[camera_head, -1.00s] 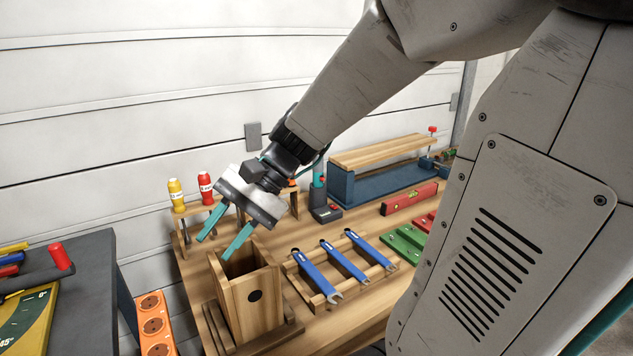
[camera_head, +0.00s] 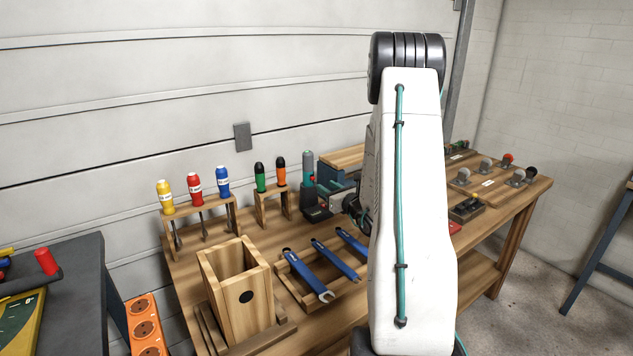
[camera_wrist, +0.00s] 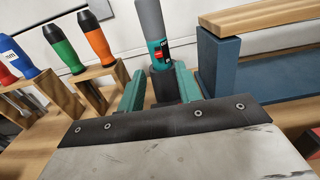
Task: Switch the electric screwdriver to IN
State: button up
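The electric screwdriver (camera_wrist: 150,25) stands upright in a dark stand (camera_wrist: 166,88), seen ahead in the wrist view. It has a grey upper part and a teal lower part with a red switch (camera_wrist: 159,56). Small white lettering beside the switch is too small to read. In the head view the screwdriver (camera_head: 308,168) stands behind the wrenches. My gripper (camera_wrist: 160,72) is open, its teal fingers apart with the screwdriver visible between them. Contact cannot be told. In the head view my gripper (camera_head: 326,191) is close to the screwdriver's right side, partly hidden by my arm.
Green and orange screwdrivers stand in a small wooden rack (camera_head: 272,206) left of the electric one. Yellow, red and blue ones stand in another rack (camera_head: 202,222). A blue bench with a wooden top (camera_wrist: 250,68) is close on the right. A wooden box (camera_head: 240,298) and blue wrenches (camera_head: 322,262) are nearer.

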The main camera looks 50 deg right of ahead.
aim_at(314, 178)
jog(key=x, duration=0.6)
jog(key=shift+w+a, duration=0.1)
jog(key=shift+w, duration=0.25)
